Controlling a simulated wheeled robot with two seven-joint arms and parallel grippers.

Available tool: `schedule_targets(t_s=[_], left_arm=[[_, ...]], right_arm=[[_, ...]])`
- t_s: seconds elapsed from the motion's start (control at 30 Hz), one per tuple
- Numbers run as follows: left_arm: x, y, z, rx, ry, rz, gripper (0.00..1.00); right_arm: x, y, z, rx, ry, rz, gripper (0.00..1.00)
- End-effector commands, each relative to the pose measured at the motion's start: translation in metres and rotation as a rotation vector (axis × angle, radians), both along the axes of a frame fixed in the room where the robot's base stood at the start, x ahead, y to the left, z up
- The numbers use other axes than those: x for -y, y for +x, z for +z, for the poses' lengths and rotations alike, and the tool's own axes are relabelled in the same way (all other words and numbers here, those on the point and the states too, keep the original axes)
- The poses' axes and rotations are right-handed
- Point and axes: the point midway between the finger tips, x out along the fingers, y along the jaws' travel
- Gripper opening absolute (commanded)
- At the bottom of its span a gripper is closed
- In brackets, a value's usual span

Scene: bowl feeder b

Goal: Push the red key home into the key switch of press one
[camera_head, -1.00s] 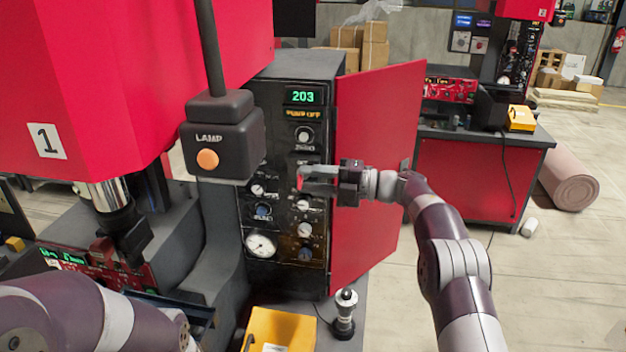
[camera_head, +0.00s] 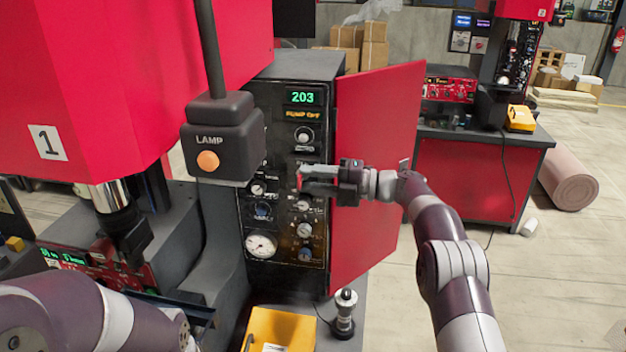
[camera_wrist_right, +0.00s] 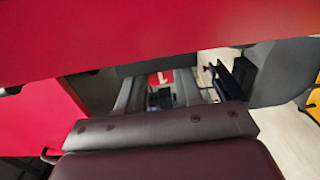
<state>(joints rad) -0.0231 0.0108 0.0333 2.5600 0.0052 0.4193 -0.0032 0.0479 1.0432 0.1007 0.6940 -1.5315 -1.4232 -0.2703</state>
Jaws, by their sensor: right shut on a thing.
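Press one is the red machine marked 1 (camera_head: 48,142) at the left of the head view. The dark control panel (camera_head: 287,150) beside it carries knobs, gauges and a green 203 display. My right gripper (camera_head: 308,180) is in front of the middle of this panel, reaching in from the right past the open red door. It is shut on the red key (camera_head: 299,179), a small red piece showing at the fingertips against the panel. The fingers and key cover the key switch, so I cannot tell how deep the key sits. My left gripper is not visible; only its arm shows at lower left.
The open red cabinet door (camera_head: 375,170) stands just behind my right gripper. A black lamp box (camera_head: 222,140) hangs left of the panel. A yellow box (camera_head: 280,330) and a joystick-like post (camera_head: 345,312) stand below. In the wrist view a red surface (camera_wrist_right: 150,50) fills the top.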

Motion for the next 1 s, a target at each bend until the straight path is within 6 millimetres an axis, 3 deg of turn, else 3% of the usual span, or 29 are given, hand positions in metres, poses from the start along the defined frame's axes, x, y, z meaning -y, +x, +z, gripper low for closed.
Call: schedule_targets(t_s=[0.03,0.07,0.13,0.47,0.57,0.8,1.0], left_arm=[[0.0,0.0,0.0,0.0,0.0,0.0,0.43],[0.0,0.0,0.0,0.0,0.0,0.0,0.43],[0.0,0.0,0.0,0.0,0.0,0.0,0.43],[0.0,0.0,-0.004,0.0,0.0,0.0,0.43],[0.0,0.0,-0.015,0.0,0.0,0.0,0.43],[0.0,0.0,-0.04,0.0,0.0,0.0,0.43],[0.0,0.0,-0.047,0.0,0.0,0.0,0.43]], right_arm=[[0.0,0.0,0.001,0.001,0.001,-0.002,0.06],[0.0,0.0,0.001,0.001,0.001,-0.002,0.45],[0.0,0.0,0.001,0.001,0.001,-0.001,0.65],[0.005,0.0,-0.002,0.001,0.0,-0.002,0.65],[0.022,-0.004,-0.005,0.002,0.0,-0.004,0.65],[0.087,-0.016,-0.005,0.001,0.0,-0.006,0.65],[0.119,-0.023,-0.002,0.001,0.001,-0.003,0.65]])
